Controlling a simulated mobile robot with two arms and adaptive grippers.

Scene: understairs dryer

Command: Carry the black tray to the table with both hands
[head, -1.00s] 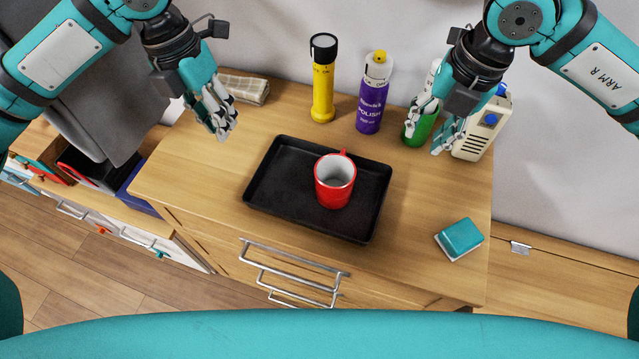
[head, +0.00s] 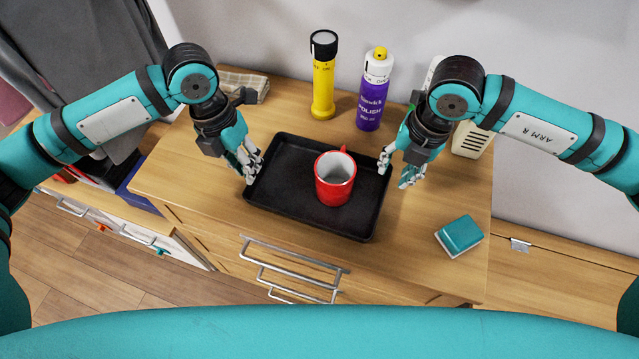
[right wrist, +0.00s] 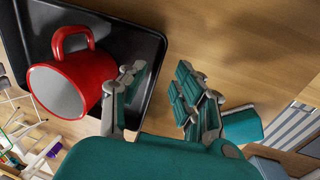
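The black tray (head: 290,205) lies flat on the wooden cabinet top with a red mug (head: 333,185) standing on it. My left gripper (head: 250,165) is at the tray's left rim, fingers pointing down and seemingly apart; whether they touch the rim is unclear. My right gripper (head: 397,172) is at the right rim. In the right wrist view my right gripper (right wrist: 160,95) is open, one finger over the tray (right wrist: 135,45) and the other outside it, with the rim between them. The mug (right wrist: 75,80) shows beside the inner finger. No separate table is clearly identifiable.
A yellow flashlight (head: 323,80) and a purple polish can (head: 373,95) stand behind the tray. A cream container (head: 470,140) is partly hidden behind my right arm. Drawer handles (head: 290,270) protrude in front.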

